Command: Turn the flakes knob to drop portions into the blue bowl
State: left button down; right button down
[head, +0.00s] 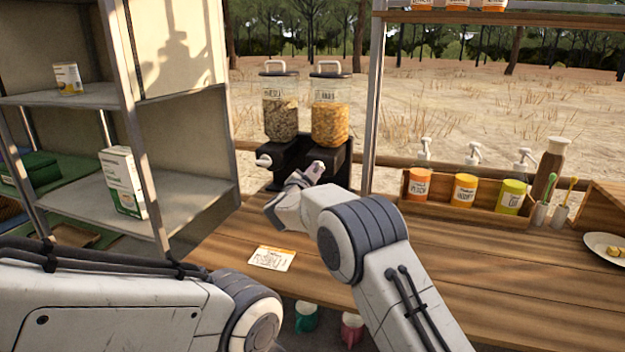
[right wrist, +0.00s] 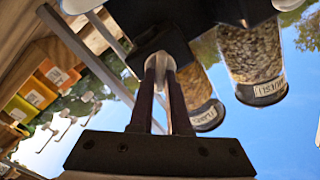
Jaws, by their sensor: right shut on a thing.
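The flakes dispenser (head: 329,118), a clear canister of orange flakes, stands on a black base beside the muesli dispenser (head: 280,115). It also shows upside down in the right wrist view (right wrist: 203,108). My right gripper (head: 314,172) is at the front of the base below the flakes canister. In the right wrist view its two dark fingers (right wrist: 160,75) are shut on the white flakes knob (right wrist: 158,62). I cannot make out the blue bowl in either view. My left gripper is out of view.
The muesli side has its own white knob (head: 263,161). A printed card (head: 271,258) lies on the wooden counter (head: 480,285). A rack of pump bottles (head: 465,190) stands right, near a plate (head: 607,247). A grey shelf (head: 170,205) bounds the left.

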jog(key=shift+f+m+b, duration=0.15)
jog(key=shift+m+b, duration=1.65)
jog(key=shift+m, duration=0.65)
jog(key=shift+f+m+b, duration=0.1)
jog(key=shift+m+b, duration=1.7)
jog(key=shift+m, duration=0.65)
jog(key=c, duration=0.9)
grip_release()
jog(key=shift+s, duration=0.1)
jog(key=b+v, duration=0.1)
jog(key=v, duration=0.9)
jog(key=shift+s, duration=0.15)
